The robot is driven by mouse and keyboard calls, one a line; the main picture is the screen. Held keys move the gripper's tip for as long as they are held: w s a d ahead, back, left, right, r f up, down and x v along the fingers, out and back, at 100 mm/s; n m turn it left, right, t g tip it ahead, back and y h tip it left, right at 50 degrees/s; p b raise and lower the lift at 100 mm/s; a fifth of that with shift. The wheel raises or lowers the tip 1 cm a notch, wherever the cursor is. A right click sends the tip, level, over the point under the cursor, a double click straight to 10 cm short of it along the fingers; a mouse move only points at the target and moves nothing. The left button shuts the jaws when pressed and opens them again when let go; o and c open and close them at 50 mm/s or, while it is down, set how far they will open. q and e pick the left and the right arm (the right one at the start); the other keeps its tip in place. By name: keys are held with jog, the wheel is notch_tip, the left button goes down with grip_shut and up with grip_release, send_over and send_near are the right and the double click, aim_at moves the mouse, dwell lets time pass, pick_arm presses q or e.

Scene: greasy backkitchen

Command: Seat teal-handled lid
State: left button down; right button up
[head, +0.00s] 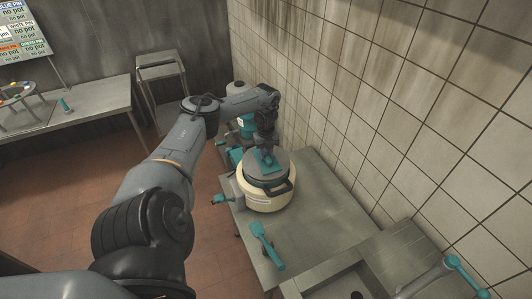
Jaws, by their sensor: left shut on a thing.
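The lid (283,170) is a grey disc with a teal handle (268,163). It lies over the mouth of a cream round pot (263,203) on the steel counter. My left gripper (266,150) comes down from above and is shut on the teal handle. The fingertips are small and partly hidden by the wrist. I cannot tell whether the lid rests fully on the rim. A dark loop handle (282,188) shows at the pot's front. My right gripper is not in view.
A teal-handled tool (267,246) lies on the counter (238,222) in front of the pot. Teal and white equipment (246,124) stands behind it. A tiled wall (400,110) bounds the right side. A sink (345,284) is at the bottom. A side table (95,108) stands at left.

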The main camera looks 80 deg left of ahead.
aim_at(266, 154)
pick_arm(q)
jog(key=shift+f, duration=0.1)
jog(key=shift+f+b, duration=0.85)
jog(key=shift+f, duration=0.15)
jog(key=shift+r, duration=0.1)
jog(key=c, duration=0.5)
grip_release()
jog(key=shift+r+p, duration=0.7)
jog(key=shift+p, duration=0.05)
notch_tip(266, 154, up, 7)
jog(key=p, duration=0.5)
jog(key=shift+f+p, duration=0.2)
jog(key=shift+p, duration=0.15)
